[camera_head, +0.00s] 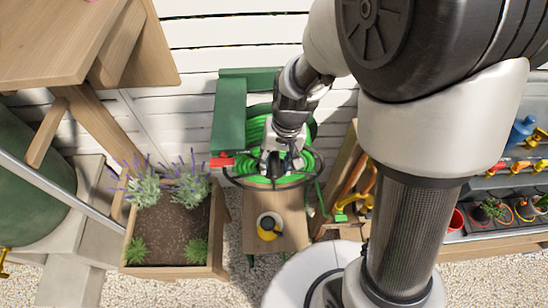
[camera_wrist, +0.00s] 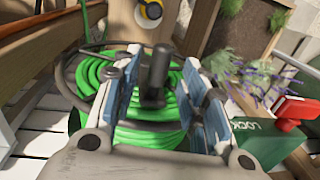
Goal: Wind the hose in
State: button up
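The green hose (camera_head: 309,162) lies in coils on a reel with a dark round rim, below my arm. It also shows in the wrist view (camera_wrist: 150,138) as bright green loops. A black upright crank handle (camera_wrist: 157,75) stands between the fingers of my gripper (camera_wrist: 163,58), with gaps visible on both sides. The gripper is open around it. In the head view my gripper (camera_head: 283,160) is over the reel and hides its middle. A red lever (camera_wrist: 302,108) sits by a green plate marked LOCK (camera_wrist: 268,143). The lever also shows in the head view (camera_head: 222,161).
A wooden bench (camera_head: 288,205) in front of the reel bears a round yellow and black item (camera_head: 268,227). A planter with lavender (camera_head: 172,222) stands left. A wooden table (camera_head: 60,45) overhangs upper left. Shelves with pots and tools (camera_head: 505,190) stand right.

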jog(key=shift+a+f+b, duration=0.2)
jog(key=shift+f+b, duration=0.2)
jog(key=shift+f, duration=1)
jog(key=shift+c, duration=0.2)
grip_shut()
